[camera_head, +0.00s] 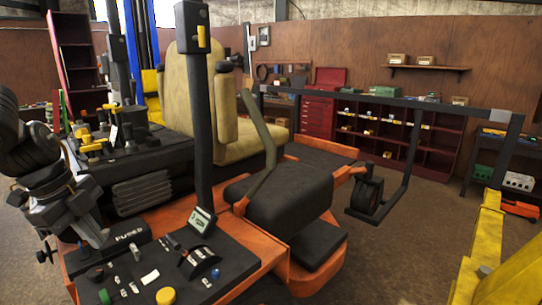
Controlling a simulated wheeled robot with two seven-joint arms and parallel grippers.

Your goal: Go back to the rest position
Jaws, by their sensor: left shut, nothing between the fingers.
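My left gripper (88,232) is at the left edge of the view, beside the orange mower's (262,238) control panel. Its fingers are shut with nothing held. It hangs near the black "FUSER" box at the panel's left end; I cannot tell whether they touch. The mower has a tan seat (192,95), a black padded cover and a tall black post rising from the panel. My right gripper is not in view.
Black levers with yellow knobs (95,143) stand on the console right of my left arm. A yellow lift arm (505,275) is at the lower right. Red shelves (405,138) and a red tool chest (318,112) line the back.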

